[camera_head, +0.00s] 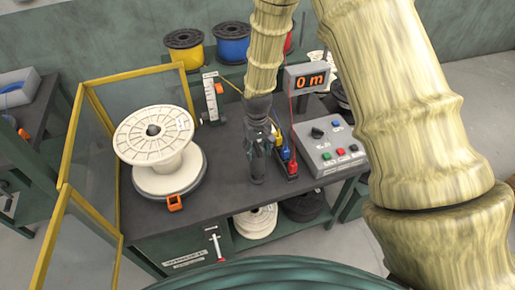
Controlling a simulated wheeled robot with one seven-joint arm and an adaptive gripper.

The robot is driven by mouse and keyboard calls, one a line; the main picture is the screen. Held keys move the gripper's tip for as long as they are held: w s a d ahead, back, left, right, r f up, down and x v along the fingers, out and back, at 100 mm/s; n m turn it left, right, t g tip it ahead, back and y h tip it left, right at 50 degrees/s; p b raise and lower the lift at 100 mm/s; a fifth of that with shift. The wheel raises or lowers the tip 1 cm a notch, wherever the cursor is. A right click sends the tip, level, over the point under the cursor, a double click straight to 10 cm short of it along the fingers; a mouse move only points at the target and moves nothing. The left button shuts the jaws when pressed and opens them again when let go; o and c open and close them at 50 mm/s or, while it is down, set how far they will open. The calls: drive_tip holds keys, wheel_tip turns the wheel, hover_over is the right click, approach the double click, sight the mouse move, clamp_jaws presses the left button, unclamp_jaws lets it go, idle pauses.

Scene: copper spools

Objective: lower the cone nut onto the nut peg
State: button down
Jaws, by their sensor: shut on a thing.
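My gripper (256,160) is dark and points straight down over the middle of the bench. It is shut on a small dark thing between its fingers, which I take to be the cone nut. The fingers and the dark tone hide its outline. The nut peg cannot be picked out; a dark shape runs from the fingers down to the bench top, and I cannot tell gripper, nut and peg apart there.
A scale with an orange slider (212,98) stands behind. A yellow-framed guard (76,135) edges the left.

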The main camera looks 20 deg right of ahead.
drive_tip(key=shift+f, duration=0.1)
drive_tip(key=shift+f+b, duration=0.75)
drive_tip(key=shift+f, duration=1.1)
drive_tip(key=c, duration=0.5)
unclamp_jaws()
drive_tip(key=shift+c, duration=0.2)
wheel_tip(320, 180, up, 12)
idle(0.6)
